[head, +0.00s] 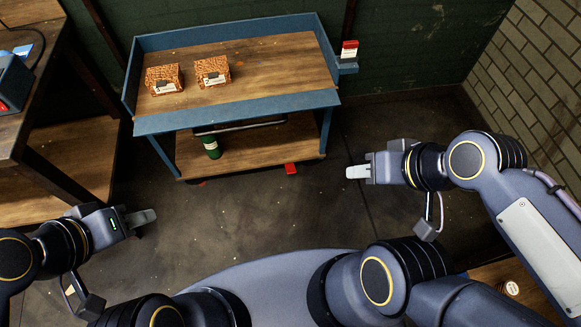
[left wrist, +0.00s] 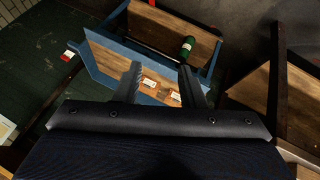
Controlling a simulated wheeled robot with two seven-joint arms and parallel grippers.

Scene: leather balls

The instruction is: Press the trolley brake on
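The blue trolley (head: 230,122) with wooden shelves stands in the upper middle of the head view; it also shows upside down in the left wrist view (left wrist: 105,62). A small red piece (head: 291,169), which looks like the brake pedal, sticks out low at its front edge, near the floor. My right gripper (head: 357,172) is to the right of the red piece and apart from it; its finger gap does not show. My left gripper (head: 143,217) is at the lower left, away from the trolley. Its fingers (left wrist: 160,86) are apart and empty in the left wrist view.
Two orange patterned boxes (head: 212,72) (head: 164,79) lie on the upper shelf. A green cylinder (head: 211,147) stands on the lower shelf. A red-and-white item (head: 349,50) is at the trolley's right side bracket. A wooden workbench (head: 35,120) is at left. Open floor (head: 250,215) lies before the trolley.

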